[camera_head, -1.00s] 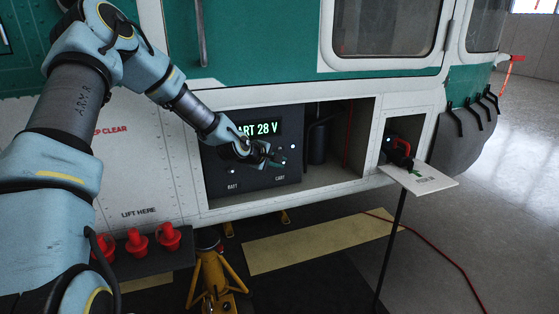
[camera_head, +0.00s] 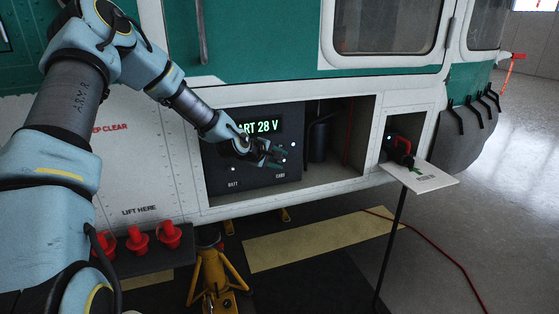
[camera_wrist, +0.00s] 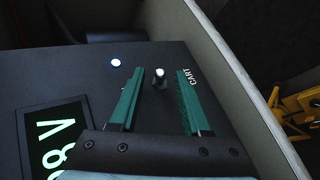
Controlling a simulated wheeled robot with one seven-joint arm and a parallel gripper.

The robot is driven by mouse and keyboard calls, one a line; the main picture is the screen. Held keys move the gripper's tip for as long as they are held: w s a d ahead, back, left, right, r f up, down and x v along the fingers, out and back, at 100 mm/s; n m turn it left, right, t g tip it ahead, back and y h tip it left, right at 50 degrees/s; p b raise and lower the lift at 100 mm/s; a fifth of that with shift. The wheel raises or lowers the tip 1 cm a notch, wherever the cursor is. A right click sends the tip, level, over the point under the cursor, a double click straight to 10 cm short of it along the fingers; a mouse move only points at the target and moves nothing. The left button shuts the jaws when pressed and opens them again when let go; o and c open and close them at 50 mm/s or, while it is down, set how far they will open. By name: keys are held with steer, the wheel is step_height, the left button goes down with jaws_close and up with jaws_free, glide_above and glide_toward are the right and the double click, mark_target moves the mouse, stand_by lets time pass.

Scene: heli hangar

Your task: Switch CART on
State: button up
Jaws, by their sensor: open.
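The dark power panel (camera_head: 218,172) sits in the open bay of the helicopter, with CART and BATT labels along its bottom. Its green display (camera_head: 262,127) reads "ART 28 V" in the head view, its left end hidden by my arm. My gripper (camera_head: 281,156) is open in front of the panel's right part. In the wrist view, the small metal CART switch (camera_wrist: 160,78) stands between the two green fingers, with a visible gap to each. The CART label (camera_wrist: 193,77) is beside the right finger. A lit white lamp (camera_wrist: 115,62) is left of the fingers.
The bay's wall (camera_wrist: 225,70) runs close to the panel's right edge in the wrist view. A black cylinder (camera_head: 317,142) stands in the bay. Red caps (camera_head: 168,235) stand lower left.

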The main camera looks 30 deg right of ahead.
steer(key=b+v, duration=0.2)
steer(key=v, duration=0.8)
steer(key=shift+s+a+r, duration=0.1)
steer(key=shift+s+a, duration=0.05)
steer(key=shift+a, duration=0.1)
steer(key=s+a+f+m+y, duration=0.1)
steer(key=a+f+m+y, duration=0.1)
steer(key=a, duration=0.3)
steer(key=s+a+f+m+y, duration=0.1)
steer(key=s+a+f+y, duration=0.15)
steer(key=a, duration=0.35)
steer(key=s+a+r+m+g+y, duration=0.1)
steer(key=s+a, duration=0.5)
steer(key=a, duration=0.6)
steer(key=s+a+r+m+g+y, duration=0.2)
steer(key=s+a, duration=0.5)
steer(key=a, duration=0.5)
steer(key=r+y, duration=0.1)
steer(key=y, duration=0.1)
steer(key=shift+r+m+y, duration=0.25)
steer(key=shift+m+y, duration=0.05)
steer(key=shift+y, duration=0.05)
steer(key=shift+w, duration=0.1)
steer(key=shift+c, duration=0.2)
